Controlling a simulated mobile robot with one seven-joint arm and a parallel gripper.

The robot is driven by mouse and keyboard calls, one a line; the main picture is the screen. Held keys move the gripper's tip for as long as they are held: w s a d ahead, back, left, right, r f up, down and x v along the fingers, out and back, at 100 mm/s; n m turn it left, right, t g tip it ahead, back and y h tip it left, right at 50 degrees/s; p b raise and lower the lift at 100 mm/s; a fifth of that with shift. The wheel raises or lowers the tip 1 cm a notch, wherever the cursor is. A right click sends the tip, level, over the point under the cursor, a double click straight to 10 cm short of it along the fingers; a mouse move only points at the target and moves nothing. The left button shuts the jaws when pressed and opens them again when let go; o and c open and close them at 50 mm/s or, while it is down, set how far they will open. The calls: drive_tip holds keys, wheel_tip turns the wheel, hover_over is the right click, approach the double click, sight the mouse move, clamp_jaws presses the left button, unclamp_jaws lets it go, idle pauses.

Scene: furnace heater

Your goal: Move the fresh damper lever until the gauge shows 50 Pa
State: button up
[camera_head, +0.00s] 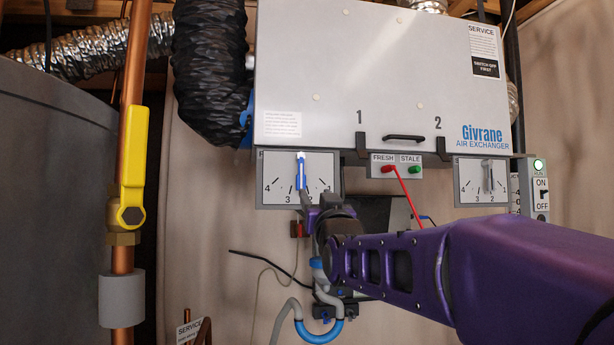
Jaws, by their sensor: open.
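A blue lever (300,176) with a white upper end stands nearly upright on the left white dial plate (270,166), marked 4 to 1. My gripper (311,198) is open at the plate's lower edge, close to the lever's lower end. I cannot tell whether it touches the lever. A grey lever (487,176) stands upright on the right dial plate (466,181). No gauge reading is visible; my arm hides much of the area below the exchanger.
A red tube (405,192) runs down from the FRESH port behind my arm. A green port (414,170) sits under STALE. The exchanger box (385,75) hangs above. A copper pipe with a yellow valve handle (133,165) stands left. A switch box (540,190) shows a green light.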

sight(301, 171)
drive_tip(key=p+x, duration=0.6)
drive_tip(key=x, duration=1)
drive_tip(key=shift+w+a+r, duration=0.1)
drive_tip(key=shift+w, duration=0.45)
clamp_jaws()
idle(0.7)
